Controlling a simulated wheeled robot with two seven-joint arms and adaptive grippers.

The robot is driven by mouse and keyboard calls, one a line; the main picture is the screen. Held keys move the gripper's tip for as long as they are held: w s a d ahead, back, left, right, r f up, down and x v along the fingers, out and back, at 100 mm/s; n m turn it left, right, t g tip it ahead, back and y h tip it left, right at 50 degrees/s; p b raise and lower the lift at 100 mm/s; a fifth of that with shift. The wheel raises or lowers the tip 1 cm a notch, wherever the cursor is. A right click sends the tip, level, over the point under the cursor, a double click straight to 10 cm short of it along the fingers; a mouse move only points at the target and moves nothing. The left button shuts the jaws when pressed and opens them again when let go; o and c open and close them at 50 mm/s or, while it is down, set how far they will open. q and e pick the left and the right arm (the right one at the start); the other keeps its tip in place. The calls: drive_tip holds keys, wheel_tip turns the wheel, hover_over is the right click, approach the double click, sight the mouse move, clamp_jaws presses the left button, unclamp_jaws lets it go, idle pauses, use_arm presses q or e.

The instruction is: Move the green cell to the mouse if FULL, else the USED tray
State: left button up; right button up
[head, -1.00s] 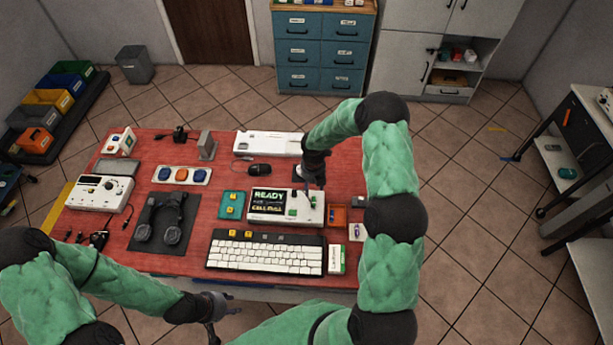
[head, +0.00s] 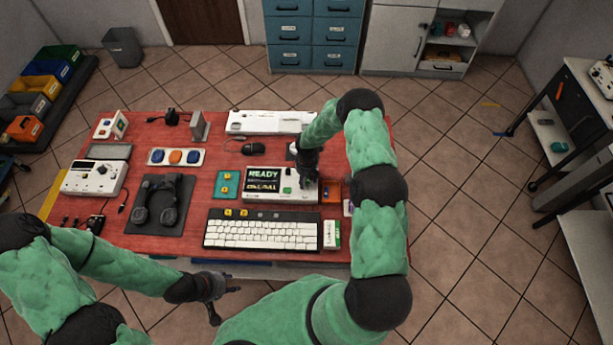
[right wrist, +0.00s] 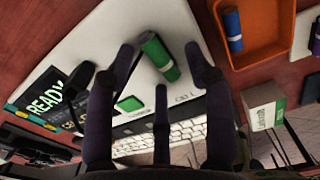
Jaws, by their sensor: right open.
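The green cell (right wrist: 160,58) is in the right wrist view on the white tester (right wrist: 85,40), between the spread fingers of my right gripper (right wrist: 160,60). That gripper is open, with the cell not clasped. In the head view my right gripper (head: 308,180) is over the right end of the tester (head: 262,196) and hides the cell. The tester screen reads READY; its lower line is too blurred to read surely. The black mouse (head: 254,149) lies behind the tester. An orange tray (head: 331,199) stands right of the tester; its label is unreadable. My left gripper (head: 222,290) is open and empty before the table.
The orange tray holds a blue cell (right wrist: 232,28) in the right wrist view. A keyboard (head: 262,232) and a small white-green box (head: 332,234) stand in front. Headphones (head: 157,203) lie further left.

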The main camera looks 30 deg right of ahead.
sight(307, 180)
drive_tip(key=shift+c, duration=0.3)
clamp_jaws()
drive_tip(key=shift+r+p, duration=0.3)
drive_tip(key=shift+r, duration=0.45)
idle(0.6)
drive_tip(key=shift+r+p, duration=0.9)
drive_tip(key=shift+r, duration=0.75)
